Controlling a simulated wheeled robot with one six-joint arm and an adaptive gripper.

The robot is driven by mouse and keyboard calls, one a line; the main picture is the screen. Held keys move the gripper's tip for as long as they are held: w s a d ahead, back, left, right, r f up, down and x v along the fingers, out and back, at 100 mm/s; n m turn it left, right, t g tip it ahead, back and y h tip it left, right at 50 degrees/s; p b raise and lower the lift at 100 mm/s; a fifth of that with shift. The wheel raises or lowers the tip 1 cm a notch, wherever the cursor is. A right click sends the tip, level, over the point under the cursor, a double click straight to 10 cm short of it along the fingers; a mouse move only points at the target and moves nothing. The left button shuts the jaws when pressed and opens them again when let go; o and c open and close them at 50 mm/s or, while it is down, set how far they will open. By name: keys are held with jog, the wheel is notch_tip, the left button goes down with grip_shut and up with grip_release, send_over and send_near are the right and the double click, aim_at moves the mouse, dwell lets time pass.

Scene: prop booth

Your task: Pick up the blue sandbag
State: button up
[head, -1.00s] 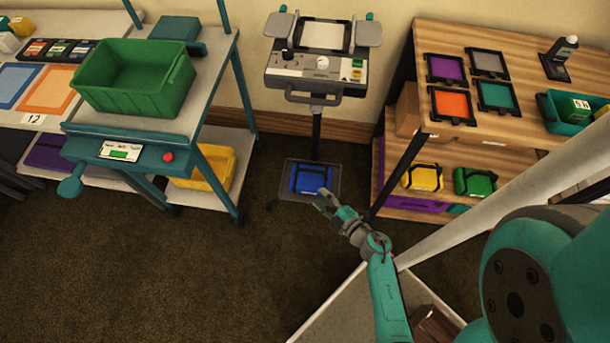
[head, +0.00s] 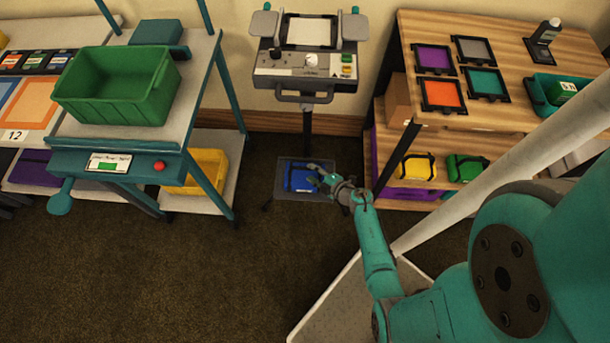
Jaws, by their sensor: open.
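The blue sandbag (head: 297,180) lies on a dark grey base plate (head: 290,196) on the floor, at the foot of the black stand. It has dark straps. My gripper (head: 312,176) is open, with its fingers at the right side of the sandbag in the picture and overlapping its right edge. I cannot tell whether the fingers touch the sandbag or are above it. Part of the sandbag's right side is hidden behind the gripper.
The stand's pole (head: 307,130) rises behind the sandbag to a control console (head: 306,65). A wooden shelf (head: 455,118) with yellow (head: 417,167) and green (head: 467,168) bags is at right. A teal cart (head: 125,165) with a green bin (head: 118,88) is at left. Carpet in front is clear.

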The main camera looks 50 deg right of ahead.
aim_at(305, 168)
jog(key=x, duration=0.5)
jog(key=shift+r, duration=0.15)
grip_shut()
jog(key=shift+w+d+r, duration=0.1)
jog(key=shift+r, duration=0.05)
